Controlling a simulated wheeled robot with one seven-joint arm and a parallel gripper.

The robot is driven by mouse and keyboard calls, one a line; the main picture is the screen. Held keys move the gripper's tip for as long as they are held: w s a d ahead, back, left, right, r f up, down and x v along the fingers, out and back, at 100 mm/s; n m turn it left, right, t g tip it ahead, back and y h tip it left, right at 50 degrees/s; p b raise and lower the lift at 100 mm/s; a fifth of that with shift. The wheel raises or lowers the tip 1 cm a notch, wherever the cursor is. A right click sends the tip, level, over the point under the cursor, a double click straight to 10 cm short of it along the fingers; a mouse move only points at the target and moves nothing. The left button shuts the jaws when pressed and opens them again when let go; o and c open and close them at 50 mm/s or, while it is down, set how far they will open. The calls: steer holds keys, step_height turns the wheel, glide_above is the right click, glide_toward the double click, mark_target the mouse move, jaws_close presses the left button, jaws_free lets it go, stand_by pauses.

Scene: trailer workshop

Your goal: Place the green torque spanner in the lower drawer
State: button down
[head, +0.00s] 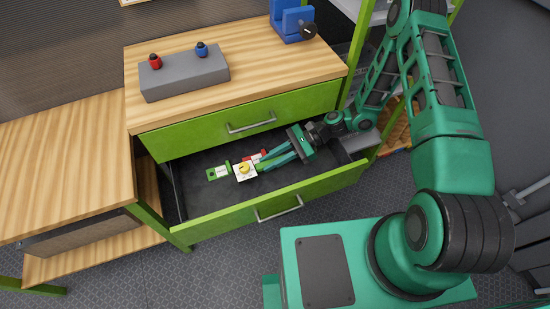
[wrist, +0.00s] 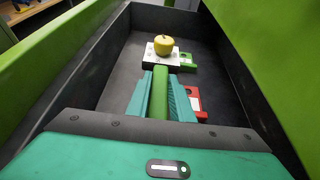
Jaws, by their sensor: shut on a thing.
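The lower drawer (head: 290,196) is pulled open under the shut upper drawer. My gripper (head: 270,160) reaches into it from the right, low over the dark floor. In the wrist view the gripper (wrist: 162,100) is shut on a green bar (wrist: 160,92), which I take to be the green torque spanner's handle. The bar points toward a white block (wrist: 157,54) with a yellow knob-like ball (wrist: 163,45). Whether the bar touches the drawer floor or the block, I cannot tell. In the head view the fingers mostly hide it.
In the drawer, a green slotted piece (head: 218,171) lies beyond the white block, and a red one (wrist: 190,100) lies beside my fingers. On the bench top are a grey block (head: 185,75) with red and blue knobs and a blue vise (head: 291,20). The drawer's left end is clear.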

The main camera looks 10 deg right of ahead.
steer(key=c, duration=1.6)
jaws_free()
steer(key=shift+o, duration=0.2)
steer(key=shift+r, duration=0.65)
steer(key=v, duration=1)
steer(key=shift+w+d, duration=0.15)
steer(key=shift+d, duration=0.25)
steer(key=shift+w+d+r, duration=0.15)
steer(key=shift+d+r, duration=0.1)
steer(key=shift+d, duration=0.25)
